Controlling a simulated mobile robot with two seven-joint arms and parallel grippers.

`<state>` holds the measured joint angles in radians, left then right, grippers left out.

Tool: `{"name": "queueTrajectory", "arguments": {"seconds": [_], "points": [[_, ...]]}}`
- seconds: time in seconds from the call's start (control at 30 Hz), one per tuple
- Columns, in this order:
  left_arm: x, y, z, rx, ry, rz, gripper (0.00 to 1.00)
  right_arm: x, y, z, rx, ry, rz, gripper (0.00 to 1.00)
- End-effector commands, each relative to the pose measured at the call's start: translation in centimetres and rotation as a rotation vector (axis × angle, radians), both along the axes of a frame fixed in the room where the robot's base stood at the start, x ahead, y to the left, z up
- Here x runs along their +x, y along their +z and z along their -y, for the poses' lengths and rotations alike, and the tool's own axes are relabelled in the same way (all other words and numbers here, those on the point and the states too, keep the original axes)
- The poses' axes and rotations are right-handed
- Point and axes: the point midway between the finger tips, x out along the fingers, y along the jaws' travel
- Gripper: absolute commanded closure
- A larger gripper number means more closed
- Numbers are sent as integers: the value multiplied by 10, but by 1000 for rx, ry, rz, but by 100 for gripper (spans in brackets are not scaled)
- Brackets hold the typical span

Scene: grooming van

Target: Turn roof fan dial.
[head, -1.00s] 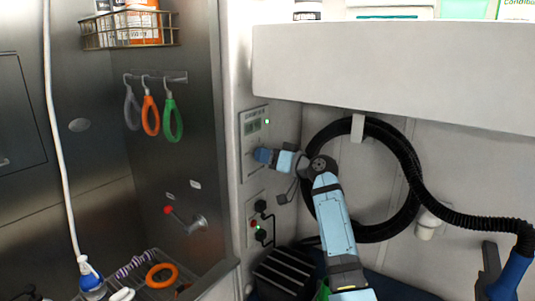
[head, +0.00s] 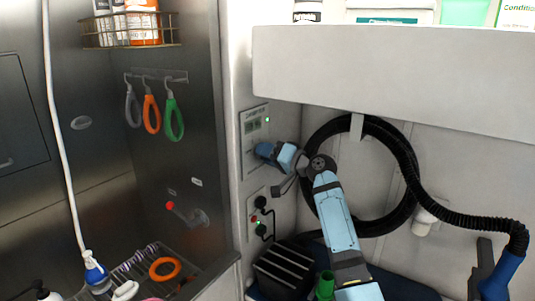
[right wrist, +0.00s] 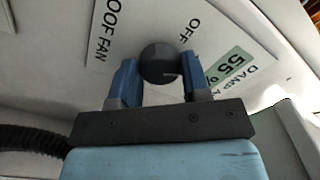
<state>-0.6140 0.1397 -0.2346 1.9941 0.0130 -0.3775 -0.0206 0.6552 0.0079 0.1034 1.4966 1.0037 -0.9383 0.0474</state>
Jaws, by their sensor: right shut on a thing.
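The roof fan dial (right wrist: 161,63) is a round dark knob on a white panel, seen in the right wrist view beside the printed words "ROOF FAN" and "OFF". My right gripper (right wrist: 155,80) is shut on the dial, with one blue finger on each side of it. In the head view my right gripper (head: 264,150) reaches the control panel (head: 255,122) on the narrow wall and hides the dial there. My left gripper is not in view.
A lower panel with sockets and black plugs (head: 261,229) sits below. A coiled black hose (head: 399,150) hangs behind my right arm. A white overhead cabinet (head: 400,75) is above. The steel tub wall with hanging loops (head: 151,114) is at left.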

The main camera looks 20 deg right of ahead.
Motion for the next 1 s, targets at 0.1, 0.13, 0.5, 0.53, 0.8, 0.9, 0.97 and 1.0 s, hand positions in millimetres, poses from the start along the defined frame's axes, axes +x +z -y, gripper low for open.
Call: {"name": "queueTrajectory", "arguments": {"seconds": [0.1,0.13,0.5,0.53,0.8,0.9,0.97,1.0], "points": [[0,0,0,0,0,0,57,0,1,0,1,-2,1,81],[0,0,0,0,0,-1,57,0,1,1,1,-2,1,81],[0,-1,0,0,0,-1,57,0,1,0,0,-1,1,32],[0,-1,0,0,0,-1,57,0,1,0,0,-1,1,32],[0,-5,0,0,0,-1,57,-10,-2,9,-2,-1,1,32],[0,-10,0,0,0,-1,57,-24,-3,20,-3,-2,3,32],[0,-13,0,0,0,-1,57,-34,-3,29,-3,-3,2,32],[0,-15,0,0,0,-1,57,-42,-3,35,-4,-4,3,32]]}}
